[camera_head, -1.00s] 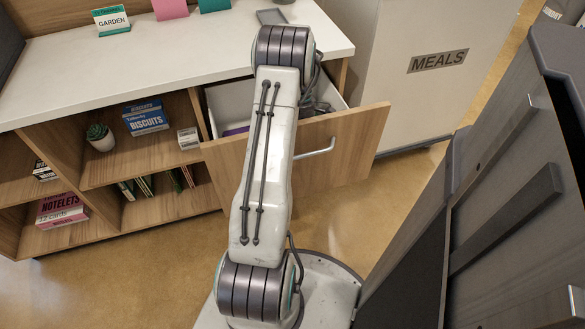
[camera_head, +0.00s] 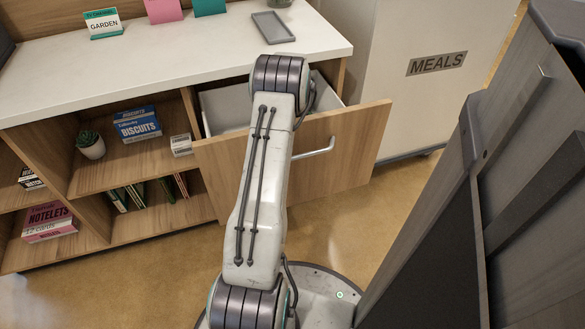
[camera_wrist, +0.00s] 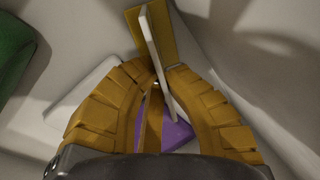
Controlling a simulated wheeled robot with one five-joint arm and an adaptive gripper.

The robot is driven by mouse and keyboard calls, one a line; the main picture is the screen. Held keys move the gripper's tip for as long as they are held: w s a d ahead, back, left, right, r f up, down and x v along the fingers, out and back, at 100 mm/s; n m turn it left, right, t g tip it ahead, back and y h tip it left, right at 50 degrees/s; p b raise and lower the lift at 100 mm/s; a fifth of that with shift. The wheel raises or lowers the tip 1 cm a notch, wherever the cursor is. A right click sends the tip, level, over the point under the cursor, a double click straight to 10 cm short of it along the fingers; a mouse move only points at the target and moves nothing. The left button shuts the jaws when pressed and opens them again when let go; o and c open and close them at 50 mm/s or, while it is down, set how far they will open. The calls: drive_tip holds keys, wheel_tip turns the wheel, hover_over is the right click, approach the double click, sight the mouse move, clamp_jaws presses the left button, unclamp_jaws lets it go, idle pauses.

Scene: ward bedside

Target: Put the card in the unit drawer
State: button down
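The unit drawer (camera_head: 355,145) is pulled open, with a wooden front and a pale inside. My arm reaches over its front, and my gripper is hidden behind the arm in the head view. In the wrist view my gripper (camera_wrist: 158,84) has its ochre fingers closed in on a thin card (camera_wrist: 154,50) with a white edge and a mustard face. The card stands on edge between the fingertips. Pale walls, seemingly the drawer's, surround it. A purple thing (camera_wrist: 177,136) lies below. Whether the card touches the drawer floor is unclear.
A MEALS cabinet (camera_head: 420,100) stands right of the drawer. In the wrist view a green thing (camera_wrist: 14,52) shows at left.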

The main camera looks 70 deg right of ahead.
idle(0.3)
drive_tip(key=c, duration=1.4)
unclamp_jaws()
drive_tip(key=shift+f, duration=0.1)
drive_tip(key=p+v, duration=0.9)
drive_tip(key=v, duration=0.3)
